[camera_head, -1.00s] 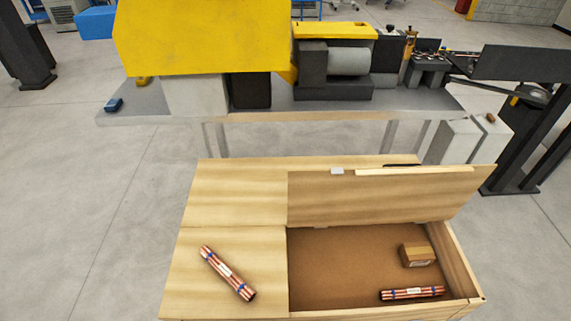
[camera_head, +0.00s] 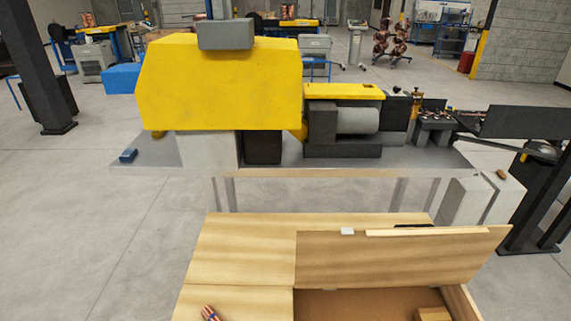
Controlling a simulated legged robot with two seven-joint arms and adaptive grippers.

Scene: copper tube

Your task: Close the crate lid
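The wooden crate (camera_head: 238,252) stands at the bottom of the head view, its near part cut off by the frame edge. Its lid (camera_head: 400,262) is hinged over the right half and stands open, tilted up at the back of the opening. Inside the open compartment (camera_head: 350,304) a small cardboard box (camera_head: 433,314) shows at the right. A bundle of copper tubes (camera_head: 210,314) lies on the closed left half, only its far end visible. Neither of my grippers is in view.
Behind the crate stands a grey table (camera_head: 330,172) with a yellow machine (camera_head: 220,85) and a grey motor unit (camera_head: 343,120). White boxes (camera_head: 470,203) and a dark frame (camera_head: 540,190) stand to the right. Open floor (camera_head: 90,250) lies to the left.

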